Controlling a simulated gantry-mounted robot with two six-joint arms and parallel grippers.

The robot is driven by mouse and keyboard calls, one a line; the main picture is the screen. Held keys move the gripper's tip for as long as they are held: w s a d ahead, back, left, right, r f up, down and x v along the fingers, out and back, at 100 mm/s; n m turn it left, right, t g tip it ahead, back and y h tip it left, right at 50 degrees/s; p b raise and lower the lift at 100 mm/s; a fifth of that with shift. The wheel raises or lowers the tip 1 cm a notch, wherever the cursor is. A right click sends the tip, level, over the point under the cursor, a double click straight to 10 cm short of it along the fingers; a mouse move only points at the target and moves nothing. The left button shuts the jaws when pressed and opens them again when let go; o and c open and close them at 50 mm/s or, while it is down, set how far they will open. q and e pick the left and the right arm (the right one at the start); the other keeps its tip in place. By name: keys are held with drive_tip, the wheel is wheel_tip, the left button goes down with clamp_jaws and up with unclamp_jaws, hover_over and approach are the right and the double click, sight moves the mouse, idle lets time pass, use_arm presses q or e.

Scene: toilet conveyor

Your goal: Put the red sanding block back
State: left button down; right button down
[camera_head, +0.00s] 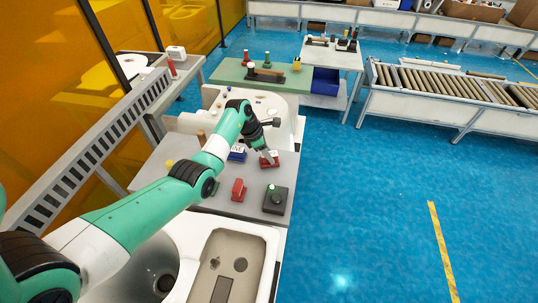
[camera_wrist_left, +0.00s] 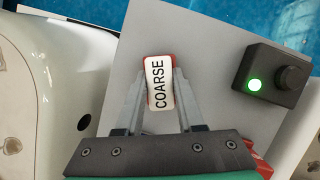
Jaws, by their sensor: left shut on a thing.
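The red sanding block (camera_head: 270,160) has a white label on top and is at the right part of the grey table (camera_head: 222,178). In the left wrist view the label on the block (camera_wrist_left: 159,84) reads COARSE. My left gripper (camera_head: 267,154) is shut on it, with one finger on each side in the left wrist view (camera_wrist_left: 160,92). I cannot tell whether the block touches the table. A red piece (camera_head: 238,190) stands nearer on the table, partly showing at the lower right of the wrist view. My right gripper is not in view.
A dark box with a green-lit button (camera_head: 275,199) stands at the table's right edge. A blue labelled block (camera_head: 237,154) sits left of my gripper. White ceramic pieces lie beyond (camera_head: 292,130) and in front (camera_head: 262,236). Free table shows between the red piece and the button box.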

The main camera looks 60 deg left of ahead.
use_arm(q)
drive_tip(key=c, duration=0.5)
unclamp_jaws()
drive_tip(key=shift+f, duration=0.1)
drive_tip(key=shift+r, duration=0.4)
drive_tip(key=p+v, duration=0.4)
drive_tip(key=v, duration=0.7)
drive_tip(key=shift+s+a+r+p, duration=0.1)
drive_tip(key=shift+s+r+p, duration=0.15)
drive_tip(key=shift+p, duration=0.1)
